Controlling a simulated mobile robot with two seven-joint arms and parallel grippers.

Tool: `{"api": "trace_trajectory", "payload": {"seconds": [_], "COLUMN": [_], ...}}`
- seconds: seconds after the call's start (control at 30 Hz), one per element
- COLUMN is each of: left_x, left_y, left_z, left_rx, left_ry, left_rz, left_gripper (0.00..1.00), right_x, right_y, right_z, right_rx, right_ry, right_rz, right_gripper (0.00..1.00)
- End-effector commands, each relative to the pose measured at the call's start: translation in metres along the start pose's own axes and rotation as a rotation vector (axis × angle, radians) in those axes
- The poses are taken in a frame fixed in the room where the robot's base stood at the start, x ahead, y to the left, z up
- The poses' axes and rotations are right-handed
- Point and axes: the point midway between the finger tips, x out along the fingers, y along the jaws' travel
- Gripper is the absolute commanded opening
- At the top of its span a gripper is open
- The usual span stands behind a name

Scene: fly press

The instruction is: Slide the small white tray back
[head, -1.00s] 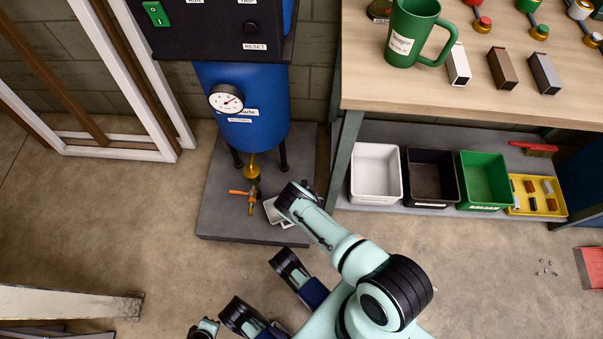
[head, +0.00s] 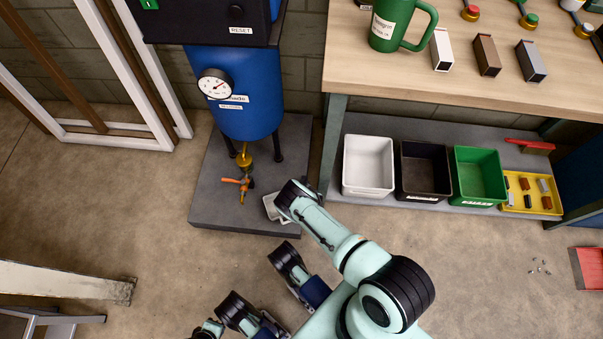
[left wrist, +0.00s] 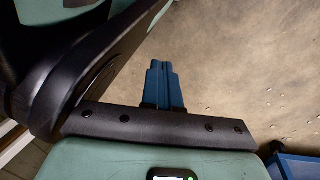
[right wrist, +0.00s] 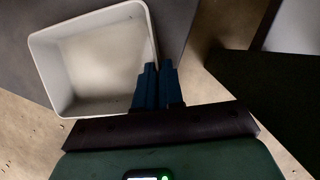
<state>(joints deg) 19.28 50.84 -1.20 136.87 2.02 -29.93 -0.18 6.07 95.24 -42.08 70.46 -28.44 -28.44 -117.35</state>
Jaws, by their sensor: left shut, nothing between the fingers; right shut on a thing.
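The small white tray (right wrist: 95,62) is an empty, open rectangular tray in the right wrist view. In the head view its edge (head: 270,207) shows on the grey plinth, right of the orange-handled drain valve, mostly hidden by my right arm. My right gripper (right wrist: 158,68) is shut on the tray's wall, at its right side in the right wrist view. My left gripper (left wrist: 162,66) is shut and empty over bare floor in the left wrist view. I cannot make out its fingers in the head view.
A blue tank (head: 240,118) on legs stands over the grey plinth (head: 215,195), with the drain valve (head: 243,183) below it. Right of the plinth, a low shelf holds a larger white bin (head: 368,167), a black bin (head: 425,170) and a green bin (head: 480,175).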

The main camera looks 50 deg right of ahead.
Motion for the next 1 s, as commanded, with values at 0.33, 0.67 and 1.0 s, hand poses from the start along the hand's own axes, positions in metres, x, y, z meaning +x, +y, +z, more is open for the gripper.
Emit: {"api": "trace_trajectory", "payload": {"seconds": [0.33, 0.67, 1.0], "left_x": [0.0, -0.01, -0.06], "left_y": [0.0, 0.009, 0.044], "left_z": [0.0, -0.009, -0.021], "left_rx": [0.001, 0.009, 0.048], "left_ry": [0.001, 0.034, 0.096], "left_rz": [0.0, 0.015, 0.076], "left_gripper": [0.0, 0.0, 0.0], "right_x": [0.0, -0.012, -0.082], "right_y": [0.0, 0.0, 0.002], "right_z": [0.0, 0.001, 0.003], "right_rx": [0.0, 0.0, -0.001], "right_ry": [-0.001, 0.0, 0.0], "right_rz": [0.001, 0.001, 0.0], "right_gripper": [0.37, 0.37, 0.37]}}
